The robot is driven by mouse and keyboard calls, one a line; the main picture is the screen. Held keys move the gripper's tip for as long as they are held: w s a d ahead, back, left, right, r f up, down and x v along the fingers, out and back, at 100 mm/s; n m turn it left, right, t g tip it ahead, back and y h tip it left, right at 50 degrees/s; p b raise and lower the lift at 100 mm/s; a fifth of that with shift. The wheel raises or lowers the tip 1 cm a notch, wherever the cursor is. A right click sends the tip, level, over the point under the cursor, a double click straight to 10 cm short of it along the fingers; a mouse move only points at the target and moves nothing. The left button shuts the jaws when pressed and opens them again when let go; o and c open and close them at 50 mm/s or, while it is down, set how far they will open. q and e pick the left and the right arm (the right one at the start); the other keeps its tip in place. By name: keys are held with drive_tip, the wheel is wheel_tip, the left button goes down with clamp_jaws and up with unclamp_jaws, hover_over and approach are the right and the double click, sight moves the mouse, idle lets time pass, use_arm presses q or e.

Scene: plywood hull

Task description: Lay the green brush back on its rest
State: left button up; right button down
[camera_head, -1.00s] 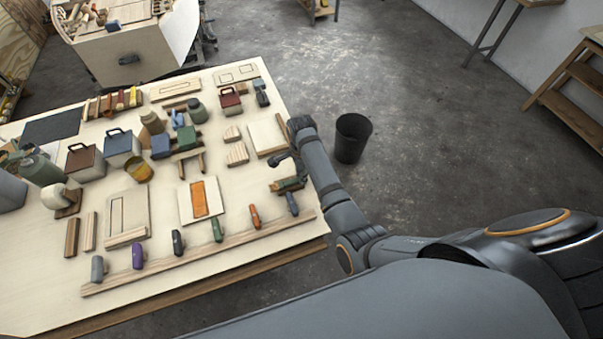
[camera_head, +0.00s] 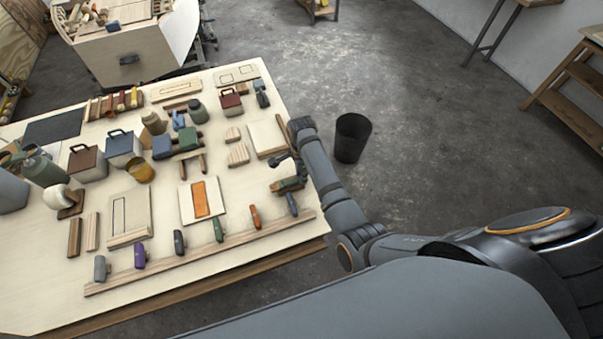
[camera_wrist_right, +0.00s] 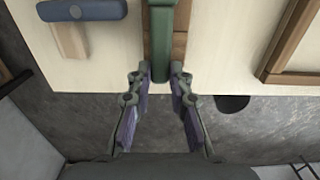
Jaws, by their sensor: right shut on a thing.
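My right gripper (camera_wrist_right: 158,82) is shut on the green brush (camera_wrist_right: 160,40), gripping its narrow handle end between the fingertips in the right wrist view. The brush extends away from the fingers toward the top of that view. A brown wooden piece (camera_wrist_right: 180,45), apparently the rest, shows beneath and beside the brush. I cannot tell whether they touch. In the head view my right gripper (camera_head: 293,160) is over the table's right side, just above the wooden rest (camera_head: 287,187). The arm hides part of this spot. My left gripper is not in view.
A rail (camera_head: 200,255) with several coloured tools runs along the table's near edge. A pale board (camera_head: 266,137) lies just beyond the gripper. A blue-handled tool (camera_wrist_right: 82,10) is left of the brush in the wrist view. A black bin (camera_head: 352,138) stands on the floor.

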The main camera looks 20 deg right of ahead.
drive_tip(key=shift+p, duration=0.3)
idle(0.5)
drive_tip(key=shift+f, duration=0.1)
idle(0.4)
drive_tip(key=c, duration=1.1)
unclamp_jaws()
drive_tip(key=shift+c, duration=0.2)
wheel_tip(320, 180, up, 12)
